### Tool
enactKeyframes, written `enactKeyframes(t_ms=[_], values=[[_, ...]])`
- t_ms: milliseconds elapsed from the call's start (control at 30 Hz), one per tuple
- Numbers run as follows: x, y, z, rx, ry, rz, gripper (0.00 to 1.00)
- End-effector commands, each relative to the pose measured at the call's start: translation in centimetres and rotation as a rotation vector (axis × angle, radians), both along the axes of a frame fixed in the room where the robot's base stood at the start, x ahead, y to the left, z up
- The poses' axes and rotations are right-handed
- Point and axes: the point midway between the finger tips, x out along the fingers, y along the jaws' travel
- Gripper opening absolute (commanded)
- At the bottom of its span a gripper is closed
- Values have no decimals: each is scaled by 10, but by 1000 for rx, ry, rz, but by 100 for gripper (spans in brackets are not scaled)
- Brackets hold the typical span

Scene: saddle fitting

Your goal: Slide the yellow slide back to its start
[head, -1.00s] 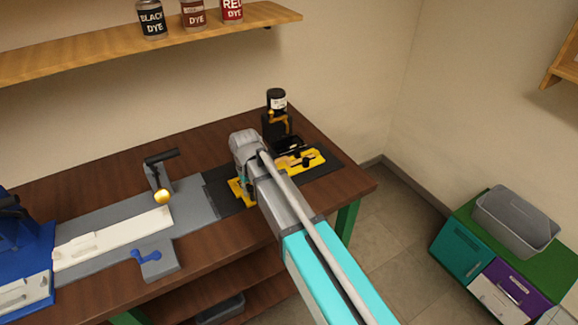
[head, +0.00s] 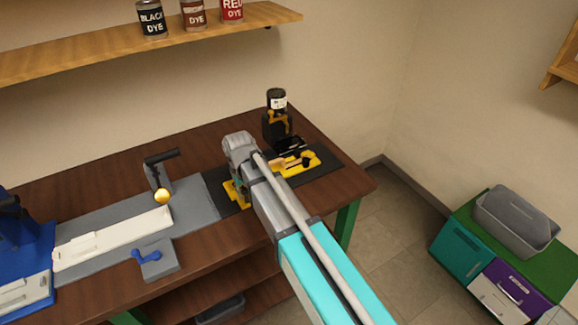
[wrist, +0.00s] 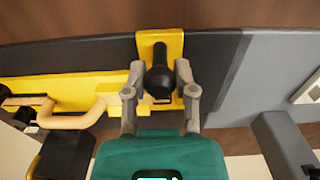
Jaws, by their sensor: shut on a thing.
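The yellow slide (wrist: 173,45) is an upright yellow plate with a black knob (wrist: 160,80), at the top middle of the wrist view. My gripper (wrist: 160,93) has one finger on each side of the knob and is shut on it. In the head view the slide's yellow edge (head: 231,190) shows at the left part of the black mat (head: 325,178). My wrist covers most of the slide and the fingertips there. A yellow bed (wrist: 75,88) with a tan bent bar (wrist: 85,117) lies beside the slide.
A black and orange stand (head: 275,122) rises behind the mat. The bench (head: 100,178) behind these is clear.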

Motion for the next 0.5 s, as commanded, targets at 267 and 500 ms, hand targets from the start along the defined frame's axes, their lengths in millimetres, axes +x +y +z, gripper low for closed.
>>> enactKeyframes(t_ms=[267,500], values=[[0,0,0,0,0,0,9],[-3,5,0,0,0,1,9]])
